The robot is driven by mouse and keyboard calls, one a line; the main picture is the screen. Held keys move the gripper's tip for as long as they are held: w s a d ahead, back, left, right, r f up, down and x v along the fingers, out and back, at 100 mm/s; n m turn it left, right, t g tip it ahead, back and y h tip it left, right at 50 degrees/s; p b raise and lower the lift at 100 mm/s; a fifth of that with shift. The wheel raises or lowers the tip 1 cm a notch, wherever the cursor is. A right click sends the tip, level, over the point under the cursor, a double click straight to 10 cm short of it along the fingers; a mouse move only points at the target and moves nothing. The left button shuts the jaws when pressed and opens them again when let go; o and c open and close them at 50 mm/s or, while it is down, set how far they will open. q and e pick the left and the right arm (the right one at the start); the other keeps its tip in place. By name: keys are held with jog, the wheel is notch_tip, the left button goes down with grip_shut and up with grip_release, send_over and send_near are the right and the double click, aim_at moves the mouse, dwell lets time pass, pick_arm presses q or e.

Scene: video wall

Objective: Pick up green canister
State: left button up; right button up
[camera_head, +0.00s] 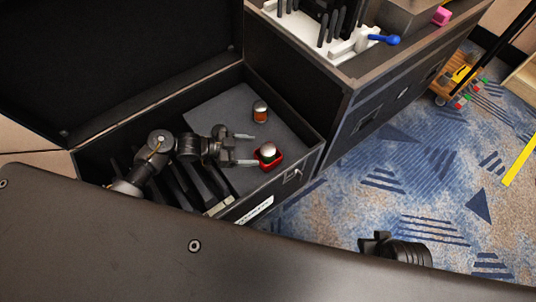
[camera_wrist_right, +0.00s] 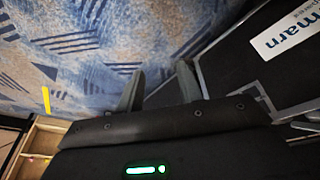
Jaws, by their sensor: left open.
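A small round canister with a whitish top (camera_head: 268,149) stands in a red square holder (camera_head: 279,161) inside the open black case. Its body looks dark green, but little of it shows. My left gripper (camera_head: 254,149) is open and empty, with its fingers pointing right. The canister is just beyond the fingertips, nearer the lower finger.
The case wall (camera_head: 316,150) is close right of the red holder. Dark upright dividers (camera_head: 184,188) lie below my left arm. A case with a white tool rack (camera_head: 334,42) stands at the upper right.

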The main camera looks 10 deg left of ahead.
aim_at(264, 151)
pick_arm(q)
jog(key=shift+w+d+f, duration=0.2)
jog(key=shift+d+f, duration=0.05)
jog(key=shift+d, duration=0.2)
jog(key=shift+b+x, duration=0.55)
jog(key=shift+x, duration=1.7)
pick_arm(e)
jog(key=shift+v, duration=1.45)
pick_arm(q)
jog(key=shift+w+f, duration=0.1)
pick_arm(e)
jog(key=shift+s+d, duration=0.1)
pick_arm(q)
jog(key=shift+a, duration=0.1)
jog(key=c, duration=1.1)
